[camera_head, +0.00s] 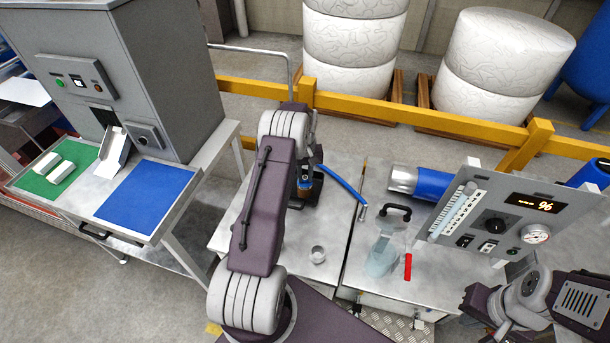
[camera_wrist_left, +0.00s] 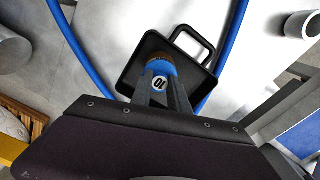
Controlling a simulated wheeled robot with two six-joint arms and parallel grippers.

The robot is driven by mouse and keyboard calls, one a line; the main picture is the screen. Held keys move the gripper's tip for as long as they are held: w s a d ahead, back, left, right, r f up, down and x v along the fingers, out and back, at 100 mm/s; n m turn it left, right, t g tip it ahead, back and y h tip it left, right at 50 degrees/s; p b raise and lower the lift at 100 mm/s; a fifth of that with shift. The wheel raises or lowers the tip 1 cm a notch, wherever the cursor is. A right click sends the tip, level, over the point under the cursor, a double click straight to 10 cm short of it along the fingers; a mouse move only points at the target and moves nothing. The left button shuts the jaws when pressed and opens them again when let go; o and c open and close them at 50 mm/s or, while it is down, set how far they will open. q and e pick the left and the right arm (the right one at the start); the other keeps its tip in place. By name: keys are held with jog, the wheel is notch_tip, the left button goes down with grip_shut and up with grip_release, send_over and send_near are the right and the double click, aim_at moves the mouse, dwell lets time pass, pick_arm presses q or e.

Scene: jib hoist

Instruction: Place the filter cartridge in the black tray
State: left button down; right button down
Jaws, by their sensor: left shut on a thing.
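My left gripper (camera_wrist_left: 162,84) is shut on the filter cartridge (camera_wrist_left: 160,68), which has a blue band marked 10 and a brown end. In the wrist view the cartridge overlaps the black tray (camera_wrist_left: 135,68), a small square tray with a loop handle. I cannot tell whether its end touches the tray floor. In the head view my left gripper (camera_head: 305,168) points down at the bench, with the cartridge (camera_head: 304,187) below it.
A blue hose (camera_head: 343,183) curves around the tray. A small metal cup (camera_head: 317,254) stands in front. A grey machine (camera_head: 160,70) stands left.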

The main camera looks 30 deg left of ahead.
pick_arm(q)
jog(key=c, duration=1.3)
grip_release()
jog(key=shift+o, duration=0.2)
jog(key=shift+r, duration=0.15)
notch_tip(320, 180, up, 12)
jog(key=b, duration=0.3)
jog(key=s+d+m, duration=0.4)
jog(key=s+d, duration=0.3)
jog(key=d, duration=0.5)
jog(key=s+d+f+m, duration=0.1)
jog(key=s+d+m, duration=0.1)
jog(key=s+d, duration=0.2)
jog(key=s+d+f+m+t, duration=0.1)
jog(key=s+d, duration=0.3)
jog(key=s, duration=0.7)
jog(key=shift+d+f+m, duration=0.15)
jog(key=shift+f+m, duration=0.05)
jog(key=shift+m, duration=0.2)
